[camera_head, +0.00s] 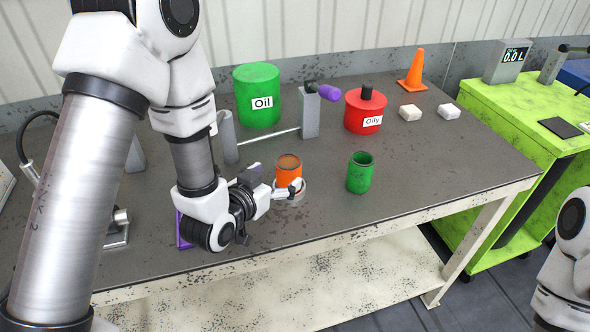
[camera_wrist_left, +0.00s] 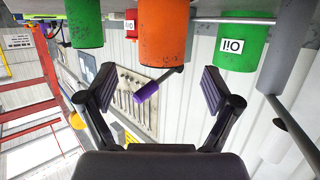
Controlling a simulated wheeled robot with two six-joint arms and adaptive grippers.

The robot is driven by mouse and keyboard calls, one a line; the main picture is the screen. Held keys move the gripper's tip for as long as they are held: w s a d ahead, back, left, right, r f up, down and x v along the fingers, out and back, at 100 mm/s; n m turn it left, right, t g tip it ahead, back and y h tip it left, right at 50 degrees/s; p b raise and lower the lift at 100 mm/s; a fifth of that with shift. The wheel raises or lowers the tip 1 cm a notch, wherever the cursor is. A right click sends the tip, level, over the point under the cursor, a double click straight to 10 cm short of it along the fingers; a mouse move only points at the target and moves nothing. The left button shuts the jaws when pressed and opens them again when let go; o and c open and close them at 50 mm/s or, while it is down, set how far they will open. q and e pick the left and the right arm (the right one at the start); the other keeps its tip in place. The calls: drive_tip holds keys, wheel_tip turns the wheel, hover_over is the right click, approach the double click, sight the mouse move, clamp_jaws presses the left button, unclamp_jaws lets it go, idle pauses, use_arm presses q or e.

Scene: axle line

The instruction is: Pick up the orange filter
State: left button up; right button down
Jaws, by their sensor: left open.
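The orange filter (camera_head: 288,170), an upright orange can with a dark top, stands near the front middle of the grey table. A light ring shape shows at its foot. My left gripper (camera_head: 272,184) is open just left of and beside the filter, low over the table. A fingertip overlaps the filter's lower part in the head view; I cannot tell if it touches. In the left wrist view, which is upside down, the orange filter (camera_wrist_left: 163,32) lies ahead, between the lines of the spread fingers (camera_wrist_left: 157,90), with nothing held. My right gripper is out of view.
A green can (camera_head: 360,173) stands right of the filter. Behind are a green Oil drum (camera_head: 258,92), a red Oily can (camera_head: 362,112), and a rod on grey stands with a purple end (camera_head: 328,93). An orange cone (camera_head: 413,72) and white blocks stand farther right.

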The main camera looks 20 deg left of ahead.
sight(289, 161)
use_arm(q)
drive_tip(key=b, duration=0.2)
drive_tip(key=f+b, duration=0.1)
drive_tip(key=b, duration=0.2)
drive_tip(key=shift+w+d, duration=0.15)
drive_tip(key=shift+w, duration=0.5)
drive_tip(key=shift+w+r, duration=0.15)
drive_tip(key=shift+w, duration=0.15)
drive_tip(key=x, duration=0.3)
drive_tip(key=p+x, duration=0.1)
drive_tip(key=shift+w+r, duration=0.25)
drive_tip(key=shift+w, duration=0.05)
drive_tip(key=shift+w+f, duration=0.1)
drive_tip(key=c, duration=1.6)
clamp_jaws()
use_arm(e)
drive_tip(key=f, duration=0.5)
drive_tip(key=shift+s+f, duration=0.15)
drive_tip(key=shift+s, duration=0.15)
